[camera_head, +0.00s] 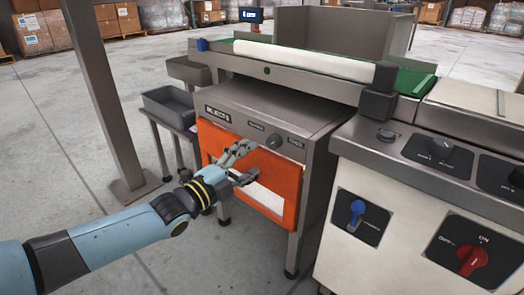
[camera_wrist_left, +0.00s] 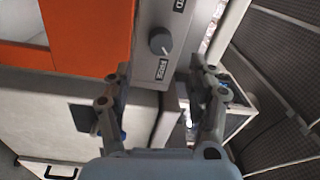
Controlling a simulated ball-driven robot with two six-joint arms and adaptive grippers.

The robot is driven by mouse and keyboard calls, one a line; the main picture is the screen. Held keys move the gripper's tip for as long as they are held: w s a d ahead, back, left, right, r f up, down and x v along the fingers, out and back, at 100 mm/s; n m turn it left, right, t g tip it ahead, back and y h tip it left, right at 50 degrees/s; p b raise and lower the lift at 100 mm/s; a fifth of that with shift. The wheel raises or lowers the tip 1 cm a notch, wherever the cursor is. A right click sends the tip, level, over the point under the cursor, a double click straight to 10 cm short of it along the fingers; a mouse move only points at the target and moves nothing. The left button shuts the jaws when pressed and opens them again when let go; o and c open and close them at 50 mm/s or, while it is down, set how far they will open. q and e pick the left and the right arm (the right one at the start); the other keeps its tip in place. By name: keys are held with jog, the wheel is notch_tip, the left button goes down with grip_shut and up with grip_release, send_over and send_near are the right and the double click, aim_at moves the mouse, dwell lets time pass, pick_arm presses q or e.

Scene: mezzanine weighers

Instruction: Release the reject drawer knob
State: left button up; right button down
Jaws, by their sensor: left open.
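The reject drawer knob (camera_head: 273,141) is a small dark grey dial on the grey panel of the reject cabinet, to the right of a sign that seems to read "REJECTS". Small labels flank it, too small to read surely. In the left wrist view the knob (camera_wrist_left: 161,41) is uncovered and shows beyond the fingers, roughly between them. My left gripper (camera_head: 245,163) is open and empty, in front of the orange drawer (camera_head: 285,178), left of and below the knob. It also shows open in the wrist view (camera_wrist_left: 158,78). My right gripper is not in view.
A white cabinet (camera_head: 333,225) with a blue lever (camera_head: 357,209) and a red switch (camera_head: 472,260) stands at the right. A conveyor (camera_head: 300,62) runs above. A grey tray (camera_head: 170,106) on a stand and a post (camera_head: 103,95) are left. Floor is free at front left.

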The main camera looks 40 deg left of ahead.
pick_arm(q)
jog(key=s, duration=0.5)
jog(key=shift+a+f, duration=0.1)
jog(key=shift+a, duration=0.1)
jog(key=shift+w, duration=0.1)
